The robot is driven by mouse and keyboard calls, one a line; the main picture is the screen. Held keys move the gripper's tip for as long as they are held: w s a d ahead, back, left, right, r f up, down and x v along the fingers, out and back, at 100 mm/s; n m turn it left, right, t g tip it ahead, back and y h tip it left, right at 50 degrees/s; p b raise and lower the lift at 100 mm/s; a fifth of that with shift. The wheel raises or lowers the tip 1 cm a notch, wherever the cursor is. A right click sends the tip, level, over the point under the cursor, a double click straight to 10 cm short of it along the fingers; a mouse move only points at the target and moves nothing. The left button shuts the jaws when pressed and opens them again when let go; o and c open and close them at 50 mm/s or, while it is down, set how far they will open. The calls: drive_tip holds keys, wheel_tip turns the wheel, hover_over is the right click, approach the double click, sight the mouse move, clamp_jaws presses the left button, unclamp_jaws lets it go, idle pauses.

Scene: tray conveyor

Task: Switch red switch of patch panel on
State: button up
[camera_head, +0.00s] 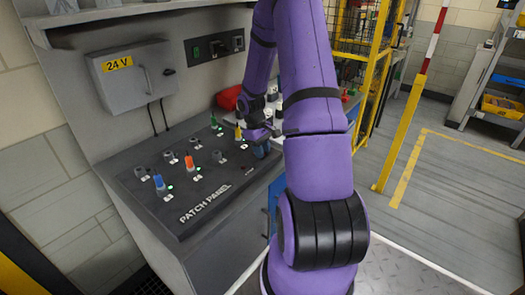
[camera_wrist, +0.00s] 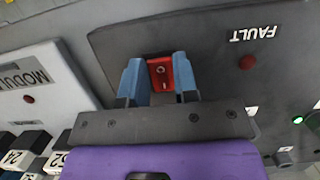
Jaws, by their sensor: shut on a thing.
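The patch panel (camera_head: 222,204) is a dark sloped console with its name in white letters. In the wrist view the red switch (camera_wrist: 160,72) is a small red rocker with light marks, set near the panel's edge (camera_wrist: 110,40). My gripper (camera_wrist: 159,62) has one blue finger on each side of the switch and is shut on it. I cannot tell which way the rocker is tilted. In the head view my gripper (camera_head: 262,150) is at the panel's right edge, and the switch is hidden behind it.
Coloured plugs, such as a blue plug (camera_head: 159,183) and an orange plug (camera_head: 189,162), stand on the panel among sockets and green lights. A red lamp (camera_wrist: 247,62) sits by the FAULT label. A module box (camera_wrist: 50,90) is beside the panel. A 24 V box (camera_head: 133,75) hangs behind.

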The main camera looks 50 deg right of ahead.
drive_tip(key=o, duration=0.9)
drive_tip(key=v, duration=1.1)
